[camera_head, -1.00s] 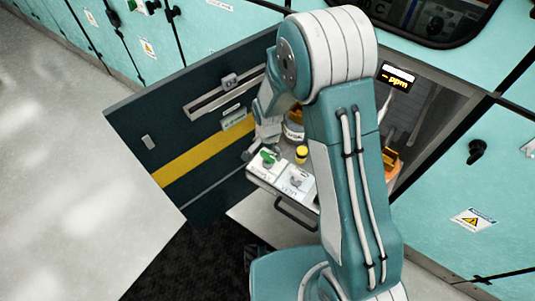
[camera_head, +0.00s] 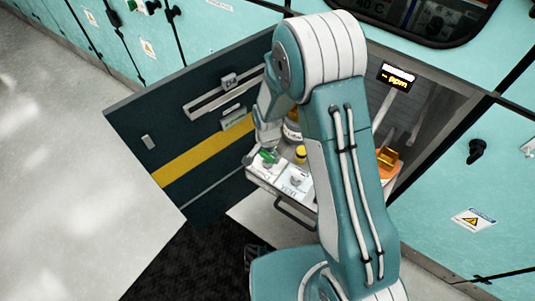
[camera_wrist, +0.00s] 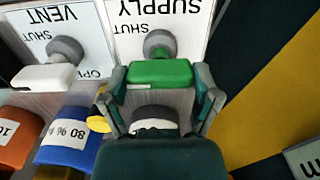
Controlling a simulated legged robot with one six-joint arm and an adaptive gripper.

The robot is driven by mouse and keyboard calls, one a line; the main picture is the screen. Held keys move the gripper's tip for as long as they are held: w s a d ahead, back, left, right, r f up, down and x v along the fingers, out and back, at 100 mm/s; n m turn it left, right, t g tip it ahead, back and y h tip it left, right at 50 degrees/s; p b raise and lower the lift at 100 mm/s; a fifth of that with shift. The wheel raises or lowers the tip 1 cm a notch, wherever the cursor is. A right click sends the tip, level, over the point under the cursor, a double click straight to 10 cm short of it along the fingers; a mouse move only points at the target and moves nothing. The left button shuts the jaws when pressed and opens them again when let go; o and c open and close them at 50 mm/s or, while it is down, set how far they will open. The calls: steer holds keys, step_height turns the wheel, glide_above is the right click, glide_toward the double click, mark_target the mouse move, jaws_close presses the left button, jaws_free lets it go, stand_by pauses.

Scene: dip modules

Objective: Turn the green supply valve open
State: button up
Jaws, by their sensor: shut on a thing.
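The green supply valve handle (camera_wrist: 158,73) lies crosswise on its grey stem under the upside-down SUPPLY label in the wrist view. It also shows small in the head view (camera_head: 267,158). My gripper (camera_wrist: 160,82) is shut on the green handle, with one finger at each end of it. In the head view the gripper (camera_head: 268,146) reaches down to the handle, and my arm hides part of the tray. The supply label shows SHUT on the left of the stem; its other end is hidden behind the handle and fingers.
A white vent valve handle (camera_wrist: 45,77) sits left of the supply valve. A blue bottle (camera_wrist: 70,138) and an orange one (camera_wrist: 14,137) stand close by. The open dark door (camera_head: 185,140) is left of the tray (camera_head: 270,190). A ppm display (camera_head: 398,78) is behind.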

steer(key=n, duration=0.4)
steer(key=shift+n, duration=0.4)
steer(key=n, duration=0.4)
steer(key=shift+w+n, duration=0.1)
steer(key=shift+n, duration=0.2)
steer(key=n, duration=0.4)
steer(key=shift+n, duration=2.1)
steer(key=shift+a, duration=0.1)
steer(key=o, duration=1)
steer(key=shift+c, duration=0.2)
steer(key=shift+r, duration=0.1)
